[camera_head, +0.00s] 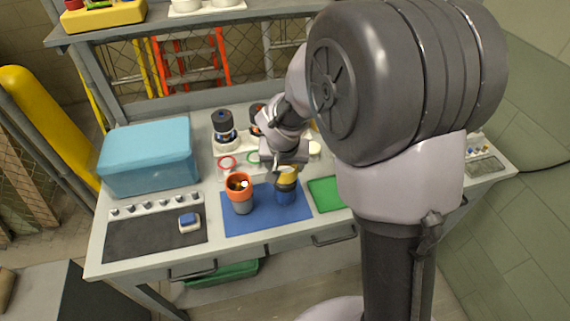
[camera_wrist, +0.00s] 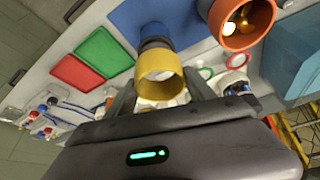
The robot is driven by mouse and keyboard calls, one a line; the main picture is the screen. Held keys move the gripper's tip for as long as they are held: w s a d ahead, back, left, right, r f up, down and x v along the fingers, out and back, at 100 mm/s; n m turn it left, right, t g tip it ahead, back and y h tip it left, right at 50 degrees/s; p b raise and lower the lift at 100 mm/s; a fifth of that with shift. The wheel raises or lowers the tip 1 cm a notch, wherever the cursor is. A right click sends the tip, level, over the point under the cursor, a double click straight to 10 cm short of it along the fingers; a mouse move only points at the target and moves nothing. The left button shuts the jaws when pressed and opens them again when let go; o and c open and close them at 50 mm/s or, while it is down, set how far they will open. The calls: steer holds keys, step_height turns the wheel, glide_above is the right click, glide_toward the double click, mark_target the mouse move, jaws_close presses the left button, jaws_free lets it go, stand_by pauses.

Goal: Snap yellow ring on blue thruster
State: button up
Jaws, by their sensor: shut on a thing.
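The blue thruster (camera_head: 286,195) stands upright on the blue mat (camera_head: 233,222); its dark upper part (camera_wrist: 155,44) shows in the wrist view. The yellow ring (camera_wrist: 160,82) is at the thruster's top end, around or just over it; I cannot tell whether it is fully seated. It also shows in the head view (camera_head: 287,173). My gripper (camera_head: 285,162) is above the thruster, its fingers shut on the yellow ring from both sides. The ring's side nearest the gripper is partly hidden.
An orange-rimmed thruster (camera_head: 240,193) stands close left on the same mat. A red ring (camera_head: 227,163) and a green ring (camera_head: 252,157) lie behind. A green mat (camera_head: 325,194) is to the right. A blue bin (camera_head: 150,160) stands left, above a dark pad (camera_head: 150,238).

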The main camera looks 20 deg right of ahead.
steer(key=shift+f+b, duration=1.75)
steer(key=shift+b, duration=0.3)
stand_by(0.4)
stand_by(0.3)
steer(key=o, duration=1.4)
steer(key=shift+r, duration=0.1)
steer(key=p+v, duration=0.5)
steer(key=v, duration=1.2)
steer(key=shift+r+p, duration=0.2)
steer(key=shift+p, duration=0.1)
